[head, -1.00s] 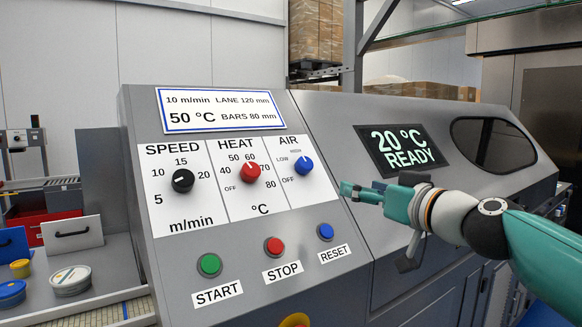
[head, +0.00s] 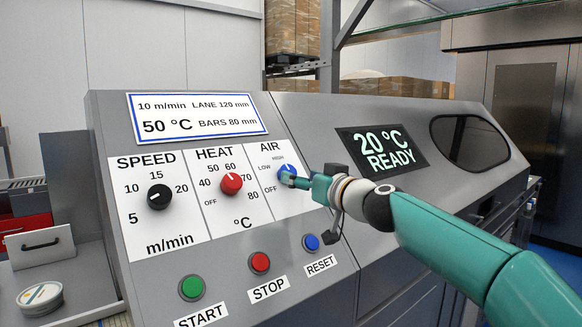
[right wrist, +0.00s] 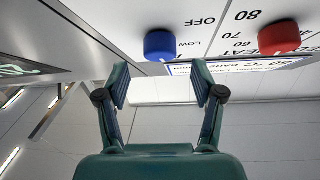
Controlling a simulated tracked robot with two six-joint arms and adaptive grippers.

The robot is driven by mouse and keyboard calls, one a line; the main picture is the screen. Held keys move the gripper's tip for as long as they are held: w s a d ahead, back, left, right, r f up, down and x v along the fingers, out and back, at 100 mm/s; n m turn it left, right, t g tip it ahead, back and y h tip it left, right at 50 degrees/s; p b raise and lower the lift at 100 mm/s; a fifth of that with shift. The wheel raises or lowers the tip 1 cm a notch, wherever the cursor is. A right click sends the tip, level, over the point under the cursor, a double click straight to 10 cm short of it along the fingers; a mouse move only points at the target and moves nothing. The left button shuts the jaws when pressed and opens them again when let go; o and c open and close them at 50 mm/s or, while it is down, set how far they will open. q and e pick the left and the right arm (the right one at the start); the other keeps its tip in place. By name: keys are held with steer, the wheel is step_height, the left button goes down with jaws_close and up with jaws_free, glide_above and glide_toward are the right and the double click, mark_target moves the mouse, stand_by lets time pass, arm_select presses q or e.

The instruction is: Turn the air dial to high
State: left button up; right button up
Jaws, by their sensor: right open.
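The blue air dial (head: 286,169) is on the sloped control panel, under the word AIR, with marks OFF, LOW and HIGH around it. My right gripper (head: 292,180) is at the dial in the head view and partly covers it, so its pointer is hard to read. In the right wrist view the air dial (right wrist: 160,45) stands just beyond and between the open fingertips of my right gripper (right wrist: 161,74). No finger clearly touches it, and nothing is held. My left gripper is not in view.
The red heat dial (head: 231,184) and black speed dial (head: 159,197) sit to the left. Start (head: 192,287), stop (head: 260,262) and reset (head: 311,242) buttons lie below. A display (head: 382,150) reading 20 °C READY is to the right.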

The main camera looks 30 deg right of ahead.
mark_target(288, 170)
steer(key=shift+w+p, duration=0.65)
steer(key=shift+w, duration=1.65)
steer(key=c, duration=1.1)
steer(key=m+h+p, duration=0.1)
steer(key=m+p, duration=0.1)
steer(key=m+h+p, duration=0.1)
steer(key=p, duration=0.1)
steer(key=shift+a+r+m+g+h, duration=0.15)
steer(key=shift+r+m+g+h, duration=0.15)
steer(key=shift+r+m, duration=0.1)
steer(key=shift+c, duration=0.2)
steer(key=shift+f+m+h+p, duration=0.3)
steer(key=shift+m+p, duration=0.2)
steer(key=shift+p, duration=0.1)
steer(key=o, duration=1.1)
steer(key=shift+o, duration=0.2)
